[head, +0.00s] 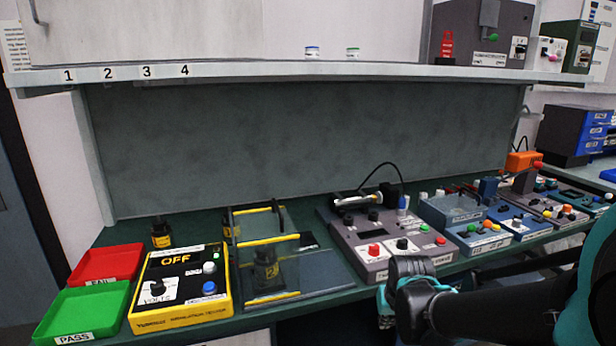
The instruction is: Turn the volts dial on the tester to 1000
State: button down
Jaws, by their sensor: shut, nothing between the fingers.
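The tester (181,312) is a yellow box with a black top at the front left of the green bench, labelled "insulation tester". Its display (176,259) reads OFF. The black volts dial (157,288) is at the lower left of its top, above a VOLTS label; the scale marks are too small to read. A blue button (209,288) and a white one (209,268) are at its right. My gripper (386,316) is shut and empty at the bench's front edge, well right of the tester, its fingers partly hidden by my arm.
A red FAIL tray (106,262) and a green PASS tray (88,311) lie left of the tester. A clear guarded fixture with yellow-edged bars (268,240) stands just right of it. A grey control box (350,236) and several blue testers fill the right. A shelf (250,69) overhangs the back.

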aim_at(158, 287)
jog(key=u, duration=1.35)
